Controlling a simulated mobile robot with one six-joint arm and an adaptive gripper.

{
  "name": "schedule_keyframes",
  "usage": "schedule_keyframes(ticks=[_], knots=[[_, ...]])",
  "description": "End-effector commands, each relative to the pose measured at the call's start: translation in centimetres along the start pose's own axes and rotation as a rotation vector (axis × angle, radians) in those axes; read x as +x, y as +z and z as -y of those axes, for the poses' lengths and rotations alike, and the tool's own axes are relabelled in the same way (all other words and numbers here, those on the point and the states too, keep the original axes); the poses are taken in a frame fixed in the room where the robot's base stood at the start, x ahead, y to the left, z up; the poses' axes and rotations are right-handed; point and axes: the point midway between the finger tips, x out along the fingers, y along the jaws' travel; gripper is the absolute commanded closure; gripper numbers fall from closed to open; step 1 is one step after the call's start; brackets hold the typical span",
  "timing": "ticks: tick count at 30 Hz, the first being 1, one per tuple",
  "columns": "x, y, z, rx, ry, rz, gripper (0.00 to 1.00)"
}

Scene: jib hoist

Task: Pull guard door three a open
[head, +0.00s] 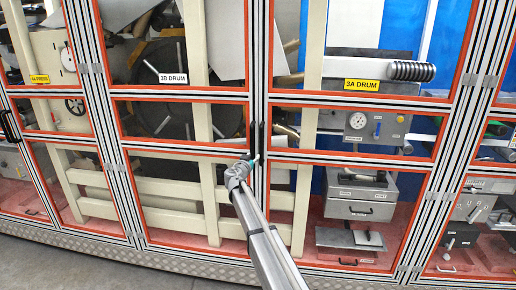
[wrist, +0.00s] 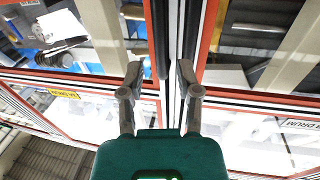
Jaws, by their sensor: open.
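Guard door three A is the orange-edged clear panel door with the yellow "3A DRUM" label (head: 375,85), right of the middle post in the head view. It looks shut. Its black upright handle (head: 262,138) stands beside the handle of door 3B (head: 252,135). My gripper (head: 254,161) is at the lower ends of these handles. In the wrist view, which is turned over, my gripper (wrist: 160,72) is open. The 3A handle (wrist: 162,40) lies between its fingers in the picture. The 3B handle (wrist: 190,35) runs beside the right fingertip. I cannot tell whether anything touches.
Door 3B with the white "3B DRUM" label (head: 173,79) is at the left and looks shut. Behind door 3A are a gauge box (head: 370,128) and a grey drawer unit (head: 360,195). A metal plinth (head: 130,256) runs along the bottom, with grey floor before it.

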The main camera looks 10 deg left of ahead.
Motion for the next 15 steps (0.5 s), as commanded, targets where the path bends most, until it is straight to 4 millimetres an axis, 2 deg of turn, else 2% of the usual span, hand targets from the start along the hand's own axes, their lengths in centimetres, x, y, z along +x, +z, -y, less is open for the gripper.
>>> schedule_keyframes(ticks=[1,15], knots=[[1.0,0.0,0.1,0.0,0.001,0.0,0.56],[8.1,0.0,0.0,0.0,0.003,0.0,0.56]])
